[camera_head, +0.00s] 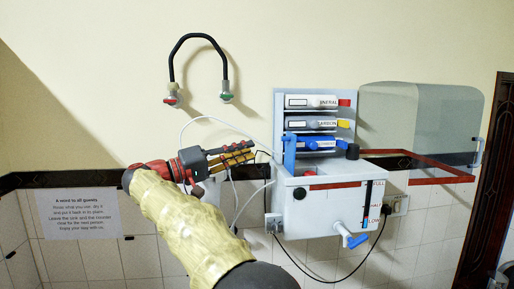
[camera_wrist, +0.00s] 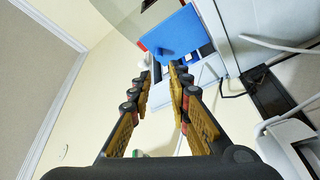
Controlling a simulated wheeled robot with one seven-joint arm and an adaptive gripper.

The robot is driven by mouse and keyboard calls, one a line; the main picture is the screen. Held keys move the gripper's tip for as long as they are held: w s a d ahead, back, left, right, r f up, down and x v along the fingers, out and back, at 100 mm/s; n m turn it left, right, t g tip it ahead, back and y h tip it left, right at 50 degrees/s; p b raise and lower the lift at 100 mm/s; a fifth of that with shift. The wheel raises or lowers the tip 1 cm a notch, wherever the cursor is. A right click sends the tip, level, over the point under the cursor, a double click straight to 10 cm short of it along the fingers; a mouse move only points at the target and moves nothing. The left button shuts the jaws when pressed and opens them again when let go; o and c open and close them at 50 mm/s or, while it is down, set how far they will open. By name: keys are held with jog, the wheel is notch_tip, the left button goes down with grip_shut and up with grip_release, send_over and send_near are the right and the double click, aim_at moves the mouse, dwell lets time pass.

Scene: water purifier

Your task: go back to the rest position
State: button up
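My gripper (camera_head: 238,155) is in the middle of the head view, left of the white water purifier (camera_head: 318,205), with its fingers pointing right toward it. In the wrist view my gripper (camera_wrist: 161,75) shows two yellow-and-black fingers with a clear gap between them and nothing held. The purifier has stacked cartridges labelled mineral (camera_head: 318,102) and carbon (camera_head: 312,123), and a blue one (camera_head: 320,144) below them. In the wrist view a blue part (camera_wrist: 175,32) lies beyond the fingertips. I cannot tell whether the fingertips touch anything.
A clear cover (camera_head: 420,110) stands at the right of the purifier. A blue-handled tap (camera_head: 350,238) sticks out below. A black hose (camera_head: 198,36) joins two wall valves above. White tubes and black cables hang near my gripper. A paper notice (camera_head: 77,214) is on the left wall.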

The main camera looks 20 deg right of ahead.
jog(key=shift+a, duration=0.4)
jog(key=shift+f, duration=0.1)
jog(key=s+d+f+n+t+y+b, duration=0.1)
jog(key=s+d+f+n+y+b, duration=0.15)
jog(key=s+f, duration=0.4)
jog(key=s+d+f+n+y+b, duration=0.1)
jog(key=s+d+f+y+b, duration=0.25)
jog(key=f, duration=0.65)
jog(key=s+d+f+n+t+y+b, duration=0.1)
jog(key=s+d+f+n+y+b, duration=0.15)
jog(key=s+f, duration=0.4)
jog(key=s+a+f+y+b, duration=0.3)
jog(key=s+a+f, duration=0.2)
jog(key=f, duration=0.6)
jog(key=s+a+f+t+y+b, duration=0.1)
jog(key=s+a+f+y+b, duration=0.3)
jog(key=s+f, duration=0.4)
jog(key=s+a+f+t+y+b, duration=0.1)
jog(key=s+a+f+y+b, duration=0.2)
jog(key=f, duration=1.1)
jog(key=s+a+y, duration=0.1)
jog(key=s+a, duration=0.2)
jog(key=s, duration=0.1)
jog(key=shift+f+b, duration=0.2)
jog(key=shift+b, duration=0.2)
